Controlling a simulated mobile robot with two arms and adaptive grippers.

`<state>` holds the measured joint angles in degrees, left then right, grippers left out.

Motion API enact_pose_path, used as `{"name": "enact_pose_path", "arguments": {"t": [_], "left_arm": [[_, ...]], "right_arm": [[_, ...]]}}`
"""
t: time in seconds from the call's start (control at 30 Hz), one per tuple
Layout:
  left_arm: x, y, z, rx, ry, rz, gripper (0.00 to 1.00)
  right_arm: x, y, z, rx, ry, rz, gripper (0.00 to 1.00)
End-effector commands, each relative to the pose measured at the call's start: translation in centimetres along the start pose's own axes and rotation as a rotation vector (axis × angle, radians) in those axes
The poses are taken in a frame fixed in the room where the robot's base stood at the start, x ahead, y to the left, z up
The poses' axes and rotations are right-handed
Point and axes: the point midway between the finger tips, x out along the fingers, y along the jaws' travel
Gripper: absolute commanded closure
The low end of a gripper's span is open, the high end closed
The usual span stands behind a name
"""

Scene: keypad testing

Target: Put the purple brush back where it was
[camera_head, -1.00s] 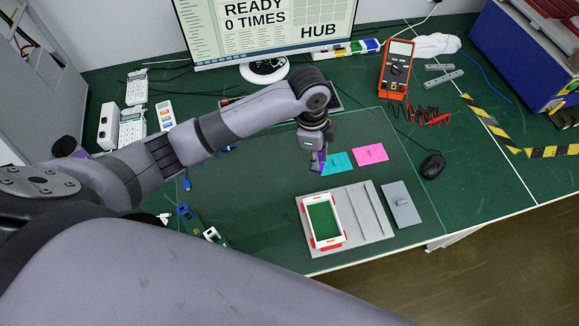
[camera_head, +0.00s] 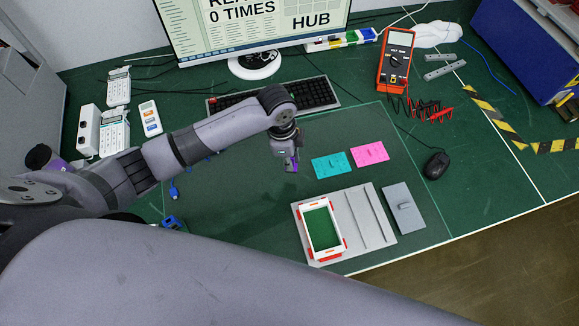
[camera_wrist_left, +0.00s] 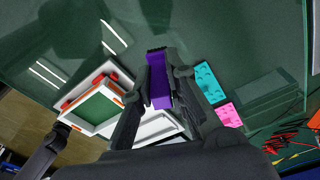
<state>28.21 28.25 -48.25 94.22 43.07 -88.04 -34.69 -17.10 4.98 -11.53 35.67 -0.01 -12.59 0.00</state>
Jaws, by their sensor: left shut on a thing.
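The purple brush (camera_wrist_left: 159,82) is held between the two fingers of my left gripper (camera_wrist_left: 160,88) in the left wrist view. In the head view my left gripper (camera_head: 290,166) is shut on it and points down above the green mat, left of the teal plate. Only a small purple part of the brush (camera_head: 294,164) shows there. The gap between the brush and the mat is hard to judge. My right gripper is not seen in the head view.
A teal plate (camera_head: 328,167) and a pink plate (camera_head: 371,154) lie right of the gripper. A grey fixture (camera_head: 365,215) with a white-and-red frame (camera_head: 307,212) is in front. A grey block (camera_head: 404,207) and black mouse (camera_head: 435,165) lie right. A keyboard (camera_head: 312,95) is behind. The mat's left-middle is mostly clear.

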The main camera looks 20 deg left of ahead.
Motion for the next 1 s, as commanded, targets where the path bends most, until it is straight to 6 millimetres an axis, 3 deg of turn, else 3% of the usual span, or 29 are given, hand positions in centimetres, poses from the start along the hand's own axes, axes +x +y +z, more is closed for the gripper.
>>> {"name": "enact_pose_path", "arguments": {"t": [0.13,0.47,0.87,0.9,1.0], "left_arm": [[1.6,-0.1,0.1,-0.001,0.002,0.000,1.00],[5.4,0.0,0.6,-0.001,0.000,0.001,1.00],[6.0,0.0,0.7,0.000,0.001,-0.001,1.00],[6.1,-0.1,0.7,0.000,0.001,-0.001,0.85],[6.0,0.0,0.7,0.000,0.001,-0.001,0.78]], "right_arm": [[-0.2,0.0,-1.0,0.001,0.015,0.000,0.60],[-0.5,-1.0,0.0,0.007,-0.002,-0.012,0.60],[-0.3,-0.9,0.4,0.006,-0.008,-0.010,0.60],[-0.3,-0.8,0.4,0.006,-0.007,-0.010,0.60],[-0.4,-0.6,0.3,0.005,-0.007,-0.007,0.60]]}}
